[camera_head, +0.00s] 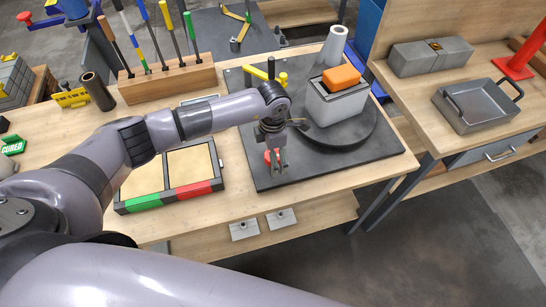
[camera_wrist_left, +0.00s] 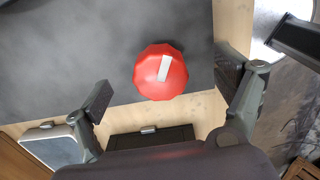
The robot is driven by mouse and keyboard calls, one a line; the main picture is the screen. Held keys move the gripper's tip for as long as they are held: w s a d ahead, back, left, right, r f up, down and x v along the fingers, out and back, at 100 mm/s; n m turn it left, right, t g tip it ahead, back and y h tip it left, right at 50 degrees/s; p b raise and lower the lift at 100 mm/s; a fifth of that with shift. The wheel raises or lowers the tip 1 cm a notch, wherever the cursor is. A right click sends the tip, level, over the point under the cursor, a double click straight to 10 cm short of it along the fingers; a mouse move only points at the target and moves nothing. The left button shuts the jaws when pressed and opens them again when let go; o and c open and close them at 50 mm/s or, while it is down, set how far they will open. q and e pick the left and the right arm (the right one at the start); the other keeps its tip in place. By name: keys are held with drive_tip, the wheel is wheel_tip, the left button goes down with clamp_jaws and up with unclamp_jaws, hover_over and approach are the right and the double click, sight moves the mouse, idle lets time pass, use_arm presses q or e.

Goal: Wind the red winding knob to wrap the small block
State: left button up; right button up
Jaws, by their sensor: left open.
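The red winding knob (camera_wrist_left: 161,71) is a faceted disc with a white stripe, seen from above in the left wrist view. In the head view the knob (camera_head: 268,157) is partly hidden behind my fingers. My left gripper (camera_head: 277,165) is open and points down at it. In the left wrist view the fingers (camera_wrist_left: 166,80) stand apart on either side of the knob, with no contact visible. The small grey block (camera_head: 338,103) with an orange piece (camera_head: 341,77) on top stands on the dark round turntable (camera_head: 362,137). My right gripper is not in view.
A pale roll (camera_head: 334,45) stands upright behind the block. A yellow-handled part (camera_head: 261,73) is behind my wrist. A framed tray with green and red edges (camera_head: 168,195) lies left of the dark plate (camera_head: 243,160). A tool rack (camera_head: 168,81) stands at the back.

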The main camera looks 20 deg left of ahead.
use_arm(q)
drive_tip(key=shift+o, duration=0.8)
drive_tip(key=shift+r+p, duration=1.7)
drive_tip(key=shift+r, duration=1.35)
drive_tip(key=shift+f, duration=0.1)
